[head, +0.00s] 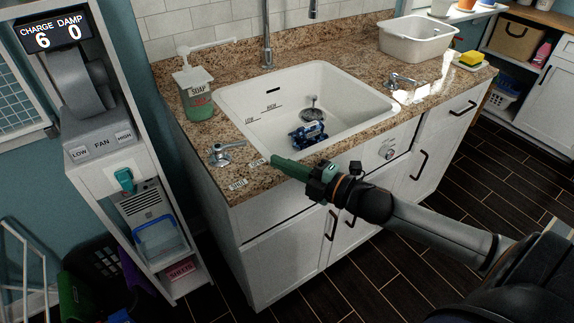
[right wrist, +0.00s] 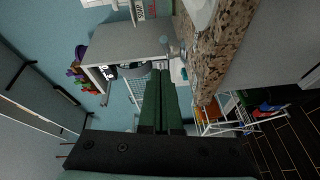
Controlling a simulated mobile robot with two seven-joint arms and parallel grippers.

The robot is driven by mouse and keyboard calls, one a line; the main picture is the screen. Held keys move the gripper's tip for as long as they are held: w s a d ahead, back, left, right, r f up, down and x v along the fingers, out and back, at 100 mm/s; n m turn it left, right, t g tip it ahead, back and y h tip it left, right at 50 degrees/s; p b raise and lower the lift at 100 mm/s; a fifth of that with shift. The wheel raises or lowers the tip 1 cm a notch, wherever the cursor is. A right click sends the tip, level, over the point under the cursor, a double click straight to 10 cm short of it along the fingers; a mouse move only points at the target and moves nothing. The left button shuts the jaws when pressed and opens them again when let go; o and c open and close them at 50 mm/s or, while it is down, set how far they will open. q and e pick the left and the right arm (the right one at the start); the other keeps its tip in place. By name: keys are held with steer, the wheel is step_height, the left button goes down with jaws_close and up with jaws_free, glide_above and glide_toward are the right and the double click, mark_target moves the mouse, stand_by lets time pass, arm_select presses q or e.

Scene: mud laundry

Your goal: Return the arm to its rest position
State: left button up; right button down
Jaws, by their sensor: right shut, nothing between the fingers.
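My right gripper (head: 274,160) reaches in from the lower right in the head view, over the front edge of the granite counter near the sink's front rim. Its green fingers are together with nothing between them; they also show shut in the right wrist view (right wrist: 160,88). The tips are close to a faucet handle (head: 226,152) at the sink's left front, apart from it as far as I can tell. My left gripper does not show in either view.
The white sink (head: 345,97) holds a small blue object (head: 308,134). A soap bottle (head: 195,95) stands left of it, a white basin (head: 416,38) at back right. A fan unit (head: 95,130) stands at left. Dark floor (head: 380,270) is open in front of the cabinets.

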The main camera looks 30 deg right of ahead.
steer(key=shift+s+d, duration=0.3)
steer(key=shift+s, duration=0.05)
steer(key=s+a+f+m+g+h+p, duration=0.1)
steer(key=s+a+f+m+g+h, duration=0.1)
steer(key=s+a+f+m, duration=0.3)
steer(key=s+a+f+m+g+h+p, duration=0.1)
steer(key=s+a+f+m+g, duration=0.4)
steer(key=s+f+m, duration=0.8)
step_height(320, 180, down, 6)
steer(key=shift+s+f+m+h+p, duration=0.25)
steer(key=shift+s+m+h+p, duration=0.2)
steer(key=shift+h, duration=0.45)
